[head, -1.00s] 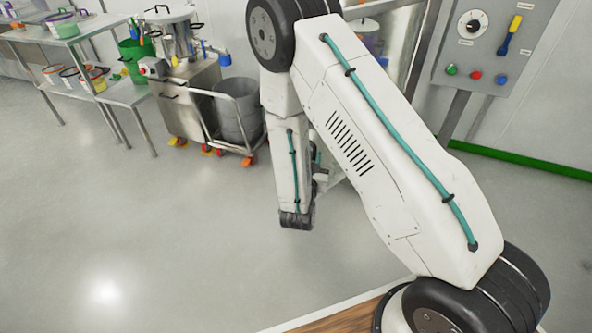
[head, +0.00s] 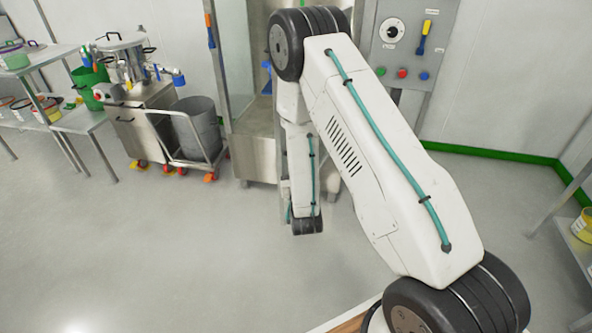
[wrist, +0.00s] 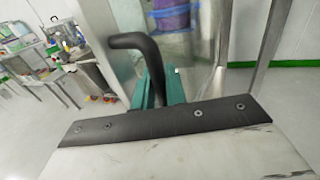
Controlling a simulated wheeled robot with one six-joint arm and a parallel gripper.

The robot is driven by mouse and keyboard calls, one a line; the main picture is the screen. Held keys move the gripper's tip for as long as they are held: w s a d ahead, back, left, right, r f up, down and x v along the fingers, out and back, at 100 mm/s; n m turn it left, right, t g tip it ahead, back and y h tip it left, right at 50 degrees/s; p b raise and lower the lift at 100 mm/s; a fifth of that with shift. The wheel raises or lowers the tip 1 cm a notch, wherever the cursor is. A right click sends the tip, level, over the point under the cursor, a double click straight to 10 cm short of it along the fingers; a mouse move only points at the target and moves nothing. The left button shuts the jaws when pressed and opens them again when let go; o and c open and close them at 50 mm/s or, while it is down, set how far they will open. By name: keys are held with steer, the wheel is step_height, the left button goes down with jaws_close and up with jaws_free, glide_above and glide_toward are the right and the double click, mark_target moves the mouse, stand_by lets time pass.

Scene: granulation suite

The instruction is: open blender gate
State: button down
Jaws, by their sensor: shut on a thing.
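My gripper's teal fingers (wrist: 158,88) show in the wrist view, closed around the lower end of a black bent handle (wrist: 135,41). The handle's upper part bends left above the fingers. It stands in front of a pale, partly clear panel (wrist: 185,50) with purple and blue showing through; I take this to be the blender gate, but how far it stands open I cannot tell. In the head view, my arm hides the gripper and handle. A steel-framed enclosure (head: 252,130) stands behind the arm.
A control panel (head: 407,45) with a dial, a yellow-blue switch and coloured buttons stands right of the enclosure. A cart with a grey bin (head: 197,128), a steel machine (head: 138,120) and shelving (head: 85,120) stand left. The floor in front is clear.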

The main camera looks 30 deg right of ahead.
steer(key=shift+w+a, duration=0.1)
steer(key=shift+w, duration=0.05)
steer(key=c, duration=1.5)
jaws_free()
steer(key=shift+a, duration=0.25)
steer(key=v, duration=0.7)
steer(key=shift+s+a, duration=0.1)
steer(key=shift+s, duration=0.3)
